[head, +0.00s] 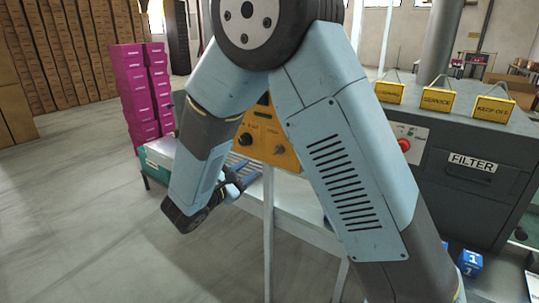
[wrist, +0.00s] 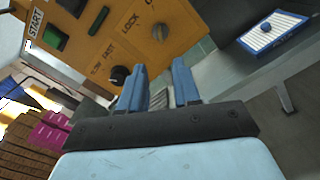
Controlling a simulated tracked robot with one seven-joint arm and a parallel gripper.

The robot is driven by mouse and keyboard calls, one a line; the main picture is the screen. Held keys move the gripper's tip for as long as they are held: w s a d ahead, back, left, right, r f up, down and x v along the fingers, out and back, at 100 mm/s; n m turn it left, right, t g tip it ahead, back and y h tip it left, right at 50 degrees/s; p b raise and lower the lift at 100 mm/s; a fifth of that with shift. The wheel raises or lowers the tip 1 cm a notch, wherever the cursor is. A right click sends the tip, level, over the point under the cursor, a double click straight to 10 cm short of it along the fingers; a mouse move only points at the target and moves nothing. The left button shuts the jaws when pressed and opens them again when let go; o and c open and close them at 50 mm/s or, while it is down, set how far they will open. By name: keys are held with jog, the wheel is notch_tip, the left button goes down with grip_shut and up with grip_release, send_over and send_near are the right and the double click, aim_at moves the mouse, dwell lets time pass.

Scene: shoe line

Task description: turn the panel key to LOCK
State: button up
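The orange control panel (head: 262,122) stands past my arm in the head view, partly hidden by it. In the wrist view the panel (wrist: 150,55) fills the top left, tilted. The panel key (wrist: 160,32) is a small metal piece on a round switch, beside the word LOCK; its exact setting is hard to read. A black SLOW/FAST knob (wrist: 119,75) sits near it. My gripper (wrist: 159,80) has its two blue fingers apart, with nothing gripped. They are below the key in the picture and not on it. In the head view my gripper (head: 246,174) is near the panel's lower left.
The panel also bears a green button (wrist: 52,36) and a black button (wrist: 73,6). A blue-framed white ribbed piece (wrist: 285,34) lies at the right. Magenta boxes (head: 137,92) are stacked at left. A grey filter cabinet (head: 460,150) stands at right. The floor at left is clear.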

aim_at(274, 154)
jog(key=x, duration=1.3)
jog(key=shift+w+d, duration=0.2)
jog(key=shift+d, duration=0.05)
jog(key=shift+c, duration=0.4)
grip_shut()
